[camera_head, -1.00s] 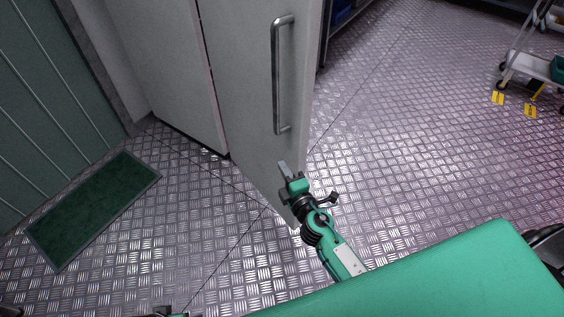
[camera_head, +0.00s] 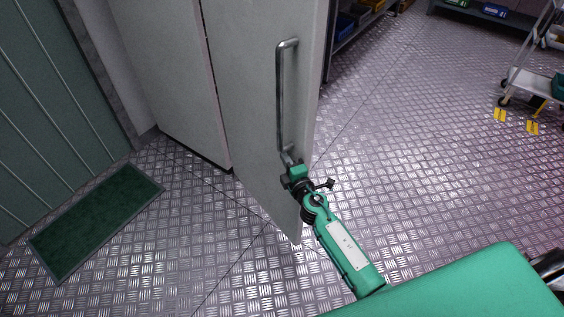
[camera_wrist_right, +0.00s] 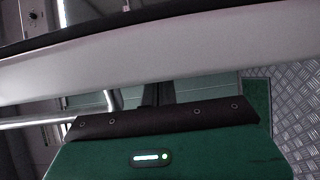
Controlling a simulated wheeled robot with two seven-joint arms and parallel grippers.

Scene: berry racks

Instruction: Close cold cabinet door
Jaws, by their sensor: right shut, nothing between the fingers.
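The cold cabinet door (camera_head: 252,110) is a tall pale grey panel standing out from the cabinet front (camera_head: 170,80), so it is open. Its long metal handle (camera_head: 281,95) runs upright near the free edge. My right gripper (camera_head: 287,158) is shut and empty at the handle's lower end; I cannot tell if it touches. In the right wrist view a pale band, apparently the door (camera_wrist_right: 170,60), crosses above the gripper body, and a metal bar, apparently the handle (camera_wrist_right: 60,120), lies at left. The dark fingers there are partly hidden. My left gripper is not in view.
A green mat (camera_head: 95,222) lies on the metal tread floor at left, by a green panelled wall (camera_head: 50,110). A shelf with bins (camera_head: 350,30) stands behind the door. A trolley (camera_head: 530,75) is far right.

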